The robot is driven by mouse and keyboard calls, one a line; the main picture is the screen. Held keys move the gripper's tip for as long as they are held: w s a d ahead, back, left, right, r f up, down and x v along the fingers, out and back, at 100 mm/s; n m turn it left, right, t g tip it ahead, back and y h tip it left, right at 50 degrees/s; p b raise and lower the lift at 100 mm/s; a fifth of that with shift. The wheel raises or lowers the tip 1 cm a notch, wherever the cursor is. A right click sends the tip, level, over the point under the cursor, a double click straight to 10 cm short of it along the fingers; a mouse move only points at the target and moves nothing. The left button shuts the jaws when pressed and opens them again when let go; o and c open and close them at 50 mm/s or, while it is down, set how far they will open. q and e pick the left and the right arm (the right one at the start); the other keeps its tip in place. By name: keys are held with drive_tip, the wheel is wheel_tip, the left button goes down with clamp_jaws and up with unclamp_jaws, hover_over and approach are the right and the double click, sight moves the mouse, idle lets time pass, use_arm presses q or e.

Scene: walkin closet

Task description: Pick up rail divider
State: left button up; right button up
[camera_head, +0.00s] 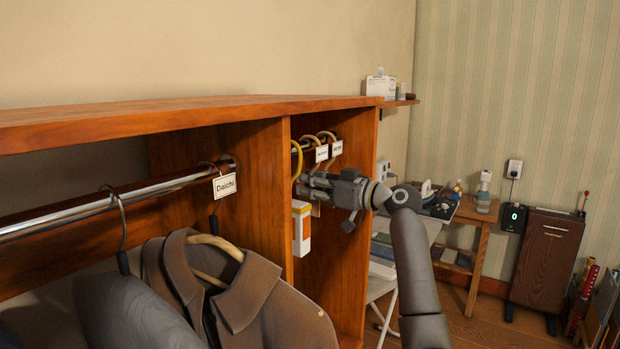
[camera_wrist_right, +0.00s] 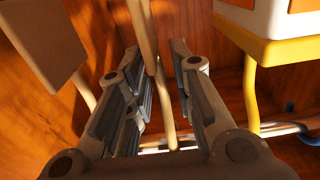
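In the head view, small white name cards hang from the rails. One reads "Daichi" (camera_head: 224,186) on the left rail. Two more, a front card (camera_head: 321,153) and a back card (camera_head: 337,149), hang by tan loops on the right compartment's rail; their text is too small to read. My right gripper (camera_head: 312,187) reaches into that compartment from the right, below these cards. In the wrist view my right gripper (camera_wrist_right: 155,58) is open, with a thin tan rod (camera_wrist_right: 158,85) between its fingers. A tan card (camera_wrist_right: 45,40) is left of them. My left gripper is out of view.
A white and orange box (camera_head: 301,228) on a yellow hook hangs beside the gripper; it also shows in the wrist view (camera_wrist_right: 250,20). A wooden partition (camera_head: 268,190) stands left. A brown jacket (camera_head: 250,290) hangs in the left compartment.

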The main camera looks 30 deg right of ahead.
clamp_jaws()
drive_tip(key=shift+r, duration=0.1)
drive_tip(key=shift+r+b, duration=0.55)
drive_tip(key=shift+r, duration=0.35)
drive_tip(key=shift+s+d+r+b, duration=0.25)
drive_tip(key=shift+s+r+b, duration=0.1)
drive_tip(key=shift+r+b, duration=0.25)
drive_tip(key=b+v, duration=0.6)
drive_tip(key=v, duration=1.1)
